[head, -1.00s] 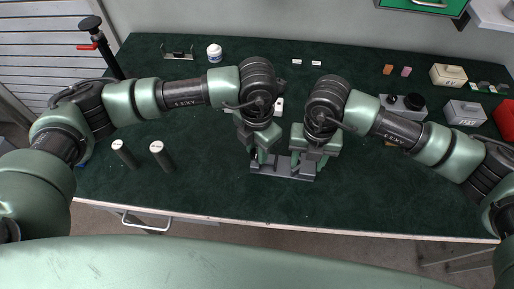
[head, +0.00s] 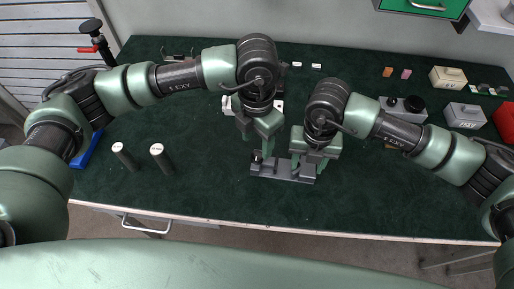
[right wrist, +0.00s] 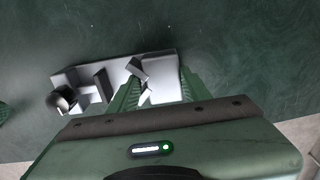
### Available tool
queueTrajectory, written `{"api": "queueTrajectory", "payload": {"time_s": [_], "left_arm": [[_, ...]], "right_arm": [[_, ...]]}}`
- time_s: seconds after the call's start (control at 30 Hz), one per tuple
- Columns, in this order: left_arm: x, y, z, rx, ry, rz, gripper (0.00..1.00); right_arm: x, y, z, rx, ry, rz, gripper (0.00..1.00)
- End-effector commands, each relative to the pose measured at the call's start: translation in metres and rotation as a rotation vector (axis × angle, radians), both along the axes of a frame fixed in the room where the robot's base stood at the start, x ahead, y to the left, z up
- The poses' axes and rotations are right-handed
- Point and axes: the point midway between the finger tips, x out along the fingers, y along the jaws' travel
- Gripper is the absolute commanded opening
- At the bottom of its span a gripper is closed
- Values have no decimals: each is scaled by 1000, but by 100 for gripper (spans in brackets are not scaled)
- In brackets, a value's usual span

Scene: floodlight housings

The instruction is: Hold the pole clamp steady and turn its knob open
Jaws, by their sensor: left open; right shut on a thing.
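The grey pole clamp (head: 283,173) lies on the green table mat in front of me. Its dark round knob (head: 257,156) is at the left end and also shows in the right wrist view (right wrist: 62,100). My right gripper (head: 307,166) is shut on the right part of the clamp; in the right wrist view its fingers (right wrist: 160,88) stand either side of a pale upright part. My left gripper (head: 266,149) is open, pointing down close above and beside the knob. I cannot tell whether it touches the knob.
Two dark cylinders with white tops (head: 162,157) stand left on the mat. A blue bin (head: 88,147) is partly hidden behind my left arm. Pale boxes (head: 448,77) and a black-knobbed grey part (head: 413,103) are at the right. The mat's front strip is clear.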

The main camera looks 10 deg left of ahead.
Motion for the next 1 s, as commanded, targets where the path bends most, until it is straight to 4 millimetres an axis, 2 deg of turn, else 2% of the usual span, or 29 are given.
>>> {"api": "queueTrajectory", "payload": {"time_s": [0.1,0.3,0.5,0.83,0.87,0.9,0.93,1.0], "left_arm": [[1,0,27,-1,-5,-1,52],[1,-1,58,-1,-3,0,52],[0,0,68,1,-1,-1,52],[0,0,68,0,0,0,52],[0,0,68,0,0,0,52],[0,0,68,0,0,0,52],[0,0,68,0,0,0,52],[0,0,68,0,0,0,52]], "right_arm": [[0,0,0,-1,1,1,2],[0,0,0,0,1,1,2],[0,0,0,0,1,0,2],[0,0,0,0,1,0,2],[0,0,0,0,1,0,56],[0,0,0,0,1,0,67],[0,0,0,0,1,0,73],[0,0,0,0,0,0,73]]}}
